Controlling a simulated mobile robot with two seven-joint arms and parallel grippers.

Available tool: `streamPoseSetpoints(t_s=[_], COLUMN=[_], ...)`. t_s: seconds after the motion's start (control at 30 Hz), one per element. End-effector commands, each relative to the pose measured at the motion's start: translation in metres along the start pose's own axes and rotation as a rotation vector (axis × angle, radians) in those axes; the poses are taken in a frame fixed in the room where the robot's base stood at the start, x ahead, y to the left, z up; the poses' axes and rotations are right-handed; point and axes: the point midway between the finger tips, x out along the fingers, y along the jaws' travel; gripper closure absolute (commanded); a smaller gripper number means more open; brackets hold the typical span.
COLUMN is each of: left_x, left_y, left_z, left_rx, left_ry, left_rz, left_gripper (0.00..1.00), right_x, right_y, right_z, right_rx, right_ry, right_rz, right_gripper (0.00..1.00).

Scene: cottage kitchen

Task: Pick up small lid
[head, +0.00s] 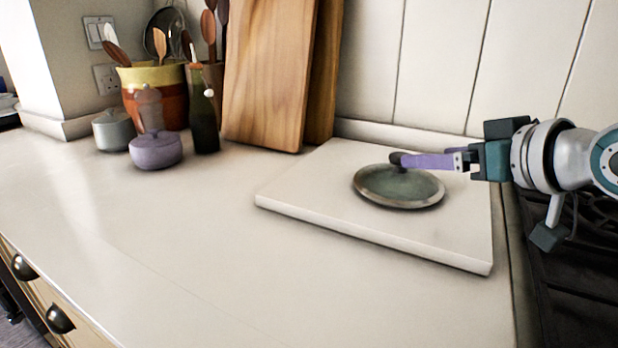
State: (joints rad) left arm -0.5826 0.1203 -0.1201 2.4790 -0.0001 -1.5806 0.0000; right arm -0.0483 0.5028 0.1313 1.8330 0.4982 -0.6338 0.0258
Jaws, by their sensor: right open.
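The small lid (399,190) is round and grey-green with a lighter rim and a dark knob (396,158) at its top. It lies flat on a white board (330,219) on the counter. My right gripper (405,161) reaches in from the right with its purple fingers at the knob. It is open, with the fingers level with the knob; whether they touch it is hard to tell. My left gripper is not in the view.
A purple pot (155,152), a grey pot (111,131), a dark bottle (205,122) and a striped utensil crock (165,78) stand at the back left. Wooden cutting boards (266,75) lean on the wall. A dark stove (580,270) is at right. The front counter is clear.

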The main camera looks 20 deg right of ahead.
Motion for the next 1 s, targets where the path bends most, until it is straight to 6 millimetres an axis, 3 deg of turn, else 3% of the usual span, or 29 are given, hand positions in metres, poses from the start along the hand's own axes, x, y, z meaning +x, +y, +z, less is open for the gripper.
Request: streamPoseSetpoints(t_s=[0.6, 0.9, 1.0], left_x=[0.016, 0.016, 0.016], left_y=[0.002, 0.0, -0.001], left_z=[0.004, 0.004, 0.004], left_rx=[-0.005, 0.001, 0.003], left_ry=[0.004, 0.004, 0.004], left_rz=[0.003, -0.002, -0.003], left_gripper=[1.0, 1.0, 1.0], right_x=[0.07, 0.074, 0.074], right_y=[-0.008, -0.008, -0.008], right_z=[0.003, 0.002, 0.002], right_rx=[0.0, -0.002, -0.002], right_ry=[-0.002, -0.003, -0.003], right_rz=[-0.001, -0.001, 0.0], right_gripper=[0.15, 0.15, 0.24])
